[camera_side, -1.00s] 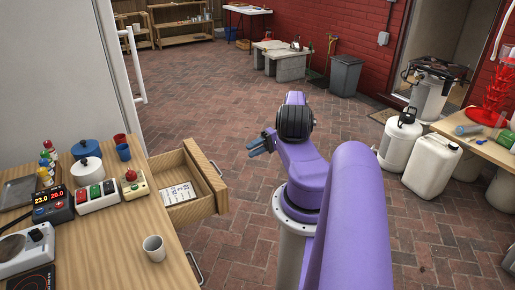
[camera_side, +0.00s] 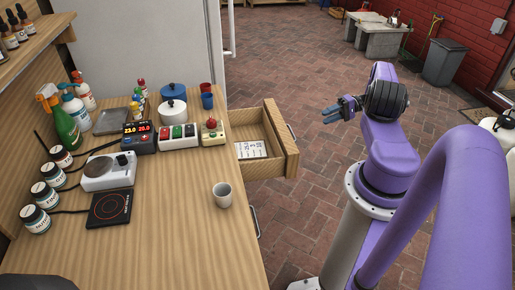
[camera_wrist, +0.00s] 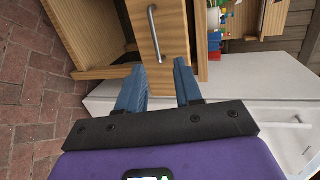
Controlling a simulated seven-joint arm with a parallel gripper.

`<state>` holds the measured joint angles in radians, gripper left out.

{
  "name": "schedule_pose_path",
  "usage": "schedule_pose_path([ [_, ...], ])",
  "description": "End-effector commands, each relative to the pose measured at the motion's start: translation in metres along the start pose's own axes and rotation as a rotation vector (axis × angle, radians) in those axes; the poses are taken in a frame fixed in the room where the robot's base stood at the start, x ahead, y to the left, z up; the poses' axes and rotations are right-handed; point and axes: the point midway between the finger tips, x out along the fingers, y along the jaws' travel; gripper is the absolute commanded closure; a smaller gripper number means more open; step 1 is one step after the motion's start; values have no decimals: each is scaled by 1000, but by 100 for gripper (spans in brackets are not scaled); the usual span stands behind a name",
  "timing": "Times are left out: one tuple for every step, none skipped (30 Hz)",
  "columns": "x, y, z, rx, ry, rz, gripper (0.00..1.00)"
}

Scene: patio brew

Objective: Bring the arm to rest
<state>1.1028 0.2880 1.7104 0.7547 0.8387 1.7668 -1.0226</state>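My purple arm with its gripper (camera_side: 340,110) hangs over the brick floor, to the right of the open drawer (camera_side: 290,152) and apart from it. In the wrist view the two blue fingers of my gripper (camera_wrist: 159,66) stand apart with nothing between them, so it is open and empty. The drawer front (camera_wrist: 172,40) and its metal handle (camera_wrist: 153,33) show beyond the fingertips in that view. The drawer is pulled out of the wooden counter (camera_side: 180,245), and a printed paper (camera_side: 250,149) lies in it.
A grey cup (camera_side: 222,195) stands near the counter edge. A white cabinet (camera_side: 150,50) stands behind.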

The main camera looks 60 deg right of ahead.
Motion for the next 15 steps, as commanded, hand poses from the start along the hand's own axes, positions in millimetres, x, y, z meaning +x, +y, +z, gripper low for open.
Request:
schedule_pose_path([
  [16, -17, -10, -3, -65, 35, 65],
  [27, -26, -15, 1, -106, 58, 65],
  [42, -40, -21, 3, -160, 93, 65],
  [54, -50, -24, 4, -203, 120, 65],
  [66, -60, -27, 5, -241, 148, 65],
  [82, -74, -29, 3, -295, 186, 65],
  [94, -84, -30, 1, -331, 215, 65],
  [106, -95, -30, -3, -369, 244, 65],
  [123, -108, -29, -11, -416, 284, 65],
  [135, -119, -27, -16, -452, 314, 65],
  [147, -129, -24, -24, -486, 344, 65],
  [164, -143, -20, -37, -531, 385, 65],
  [175, -152, -16, -48, -561, 416, 65],
  [187, -162, -11, -60, -594, 447, 65],
  [202, -175, -3, -78, -632, 487, 65],
])
